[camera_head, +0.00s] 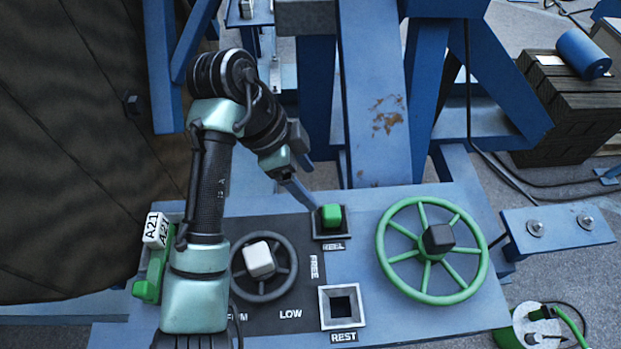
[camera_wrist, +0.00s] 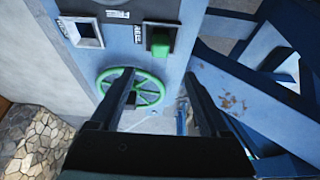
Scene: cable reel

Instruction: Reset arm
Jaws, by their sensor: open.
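My gripper (camera_head: 311,185) is at the end of my bent arm, above the blue control panel (camera_head: 360,200), close to the green block. One finger points down toward that block. In the wrist view my gripper (camera_wrist: 158,74) has its two fingers well apart, with nothing held between them. The green block (camera_head: 331,215) stands in the square holder marked REEL. It also shows in the wrist view (camera_wrist: 160,41), beyond the fingers. The square holder marked REST (camera_head: 341,306) looks empty. My arm hides part of the panel's left side.
A green handwheel (camera_head: 432,250) stands on the panel's right. A dark wheel (camera_head: 264,267) with a pale hub is beside my arm. A label block (camera_head: 157,230) reads A21. Blue frame beams (camera_head: 370,90) rise behind my gripper. A large dark drum (camera_head: 80,150) fills the left.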

